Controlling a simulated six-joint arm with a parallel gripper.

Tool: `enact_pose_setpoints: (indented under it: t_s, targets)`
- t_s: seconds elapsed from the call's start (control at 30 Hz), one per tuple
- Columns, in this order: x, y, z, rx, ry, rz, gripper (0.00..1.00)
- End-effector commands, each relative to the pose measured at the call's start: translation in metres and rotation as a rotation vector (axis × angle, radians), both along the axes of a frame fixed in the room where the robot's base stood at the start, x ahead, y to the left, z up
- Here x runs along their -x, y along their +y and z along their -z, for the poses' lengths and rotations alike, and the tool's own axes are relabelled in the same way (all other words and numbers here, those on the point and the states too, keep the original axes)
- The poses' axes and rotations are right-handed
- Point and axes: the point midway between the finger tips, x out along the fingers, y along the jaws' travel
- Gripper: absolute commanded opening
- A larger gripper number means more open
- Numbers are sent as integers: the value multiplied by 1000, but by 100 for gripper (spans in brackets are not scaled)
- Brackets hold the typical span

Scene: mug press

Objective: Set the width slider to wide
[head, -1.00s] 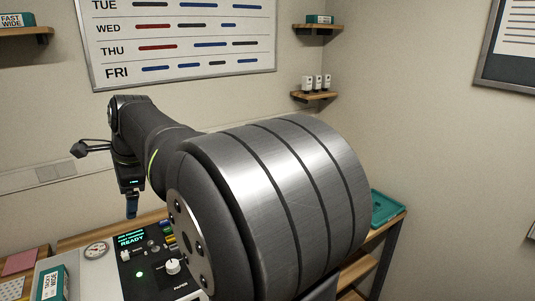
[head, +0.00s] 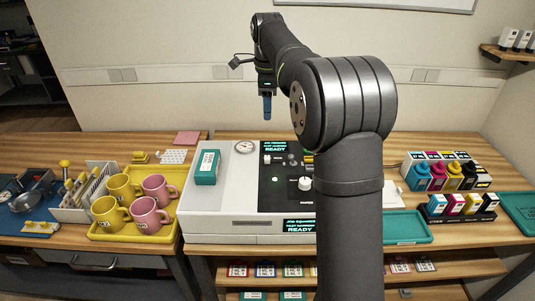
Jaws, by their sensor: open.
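The press (head: 200,212) is a white machine on the wooden bench, with a black control panel (head: 275,190) on its top. Small light controls show on the panel's upper part, one at the left (head: 267,159). Their labels are too small to read, so I cannot tell which is the width slider or how it is set. A white knob (head: 305,183) sits lower right. My gripper (head: 267,106), with blue fingers, is open and empty. It hangs pointing down above the back of the panel, apart from it. My arm hides the press's right part.
A teal box (head: 207,166) and a round gauge (head: 245,147) are on the press's left top. A yellow tray (head: 105,237) with pink and yellow mugs stands left. Ink bottles (head: 445,172) and a teal tray (head: 405,228) are right. Green screens read READY.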

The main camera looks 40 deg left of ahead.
Motion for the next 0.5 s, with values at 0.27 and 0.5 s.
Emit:
enact_pose_setpoints:
  t_s: [0.27, 0.5]
  targets:
    - [0, 0, 31, 8, 3, 1, 45]
    - [0, 0, 84, 8, 3, 1, 45]
